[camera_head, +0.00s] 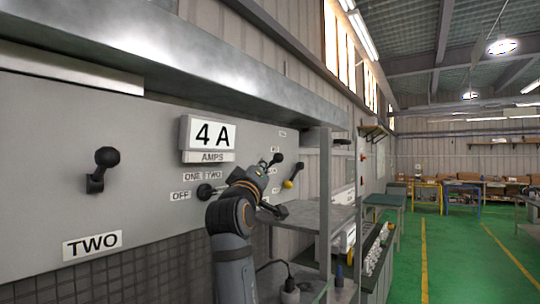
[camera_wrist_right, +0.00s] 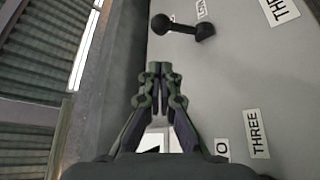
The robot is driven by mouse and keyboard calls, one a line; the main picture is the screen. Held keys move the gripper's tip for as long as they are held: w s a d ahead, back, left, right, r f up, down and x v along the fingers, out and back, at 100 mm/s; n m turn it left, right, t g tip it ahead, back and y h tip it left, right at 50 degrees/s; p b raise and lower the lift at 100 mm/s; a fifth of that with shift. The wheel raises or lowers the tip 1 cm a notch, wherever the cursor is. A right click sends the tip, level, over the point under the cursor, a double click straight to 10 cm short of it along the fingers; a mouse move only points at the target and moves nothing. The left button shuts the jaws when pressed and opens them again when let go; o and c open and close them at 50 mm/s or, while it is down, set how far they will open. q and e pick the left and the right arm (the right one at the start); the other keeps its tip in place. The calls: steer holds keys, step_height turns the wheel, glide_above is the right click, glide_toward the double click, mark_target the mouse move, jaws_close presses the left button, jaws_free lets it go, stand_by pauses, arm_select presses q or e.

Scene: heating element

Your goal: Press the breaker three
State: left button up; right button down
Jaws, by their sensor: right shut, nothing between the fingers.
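In the right wrist view a black breaker lever with a round knob (camera_wrist_right: 160,24) sticks out from the grey panel. A large label starting with "TH" (camera_wrist_right: 278,10), cut off by the frame edge, is near it. My right gripper (camera_wrist_right: 159,68) is shut and empty, its tips apart from the knob in the picture. In the head view a black-knobbed lever (camera_head: 277,158) shows just past my right arm, which hides part of the panel; its label is not readable. The right fingertips cannot be made out there. My left gripper is not in view.
The grey panel (camera_head: 50,130) also bears another black lever (camera_head: 104,158) above a "TWO" label, a "4 A" display (camera_head: 210,134) and a rotary switch (camera_head: 205,191).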

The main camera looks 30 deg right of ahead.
mark_target(274, 162)
steer(key=p+x, duration=0.6)
steer(key=x, duration=0.4)
steer(key=shift+p, duration=0.4)
steer(key=shift+w, duration=0.1)
